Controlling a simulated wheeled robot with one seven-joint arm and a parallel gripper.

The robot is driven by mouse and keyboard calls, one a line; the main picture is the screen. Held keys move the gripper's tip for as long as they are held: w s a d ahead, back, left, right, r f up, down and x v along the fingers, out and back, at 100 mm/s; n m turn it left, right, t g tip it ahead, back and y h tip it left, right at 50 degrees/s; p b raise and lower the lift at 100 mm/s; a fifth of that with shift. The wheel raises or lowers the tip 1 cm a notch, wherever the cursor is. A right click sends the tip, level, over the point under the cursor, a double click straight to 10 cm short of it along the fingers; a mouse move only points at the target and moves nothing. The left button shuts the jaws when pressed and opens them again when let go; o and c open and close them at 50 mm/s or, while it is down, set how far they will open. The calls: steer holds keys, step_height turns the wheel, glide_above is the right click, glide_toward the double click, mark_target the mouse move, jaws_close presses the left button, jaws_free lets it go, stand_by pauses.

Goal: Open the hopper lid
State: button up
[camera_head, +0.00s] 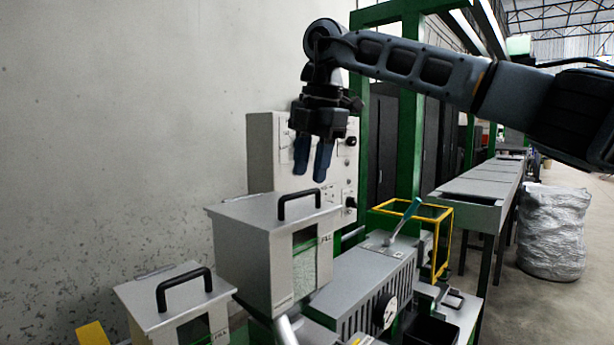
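A grey hopper (242,265) with a window in its front stands in the middle. Its flat lid (250,211) lies closed on top and carries a black bar handle (298,195). A second, lower box (150,332) at the lower left has a similar closed lid (140,297) with a black handle (183,281). My gripper (311,176) points down above the middle hopper's lid, close above the handle in the picture. Its two blue fingers are apart with a narrow gap, and nothing shows between them. The exact height over the handle is hard to judge.
A grey control panel (262,155) stands behind the hopper. To the right are a grey machine body (365,285) with a gauge (388,311), a lever (405,220) and a yellow frame (440,250). A green post (410,130) rises behind. A wall closes the left side.

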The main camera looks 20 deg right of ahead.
mark_target(308, 192)
steer(key=shift+w+a+f, duration=0.1)
steer(key=shift+w+f, duration=0.05)
steer(key=shift+f, duration=0.6)
steer(key=shift+w+a+f, duration=0.1)
steer(key=shift+f, duration=0.65)
jaws_close()
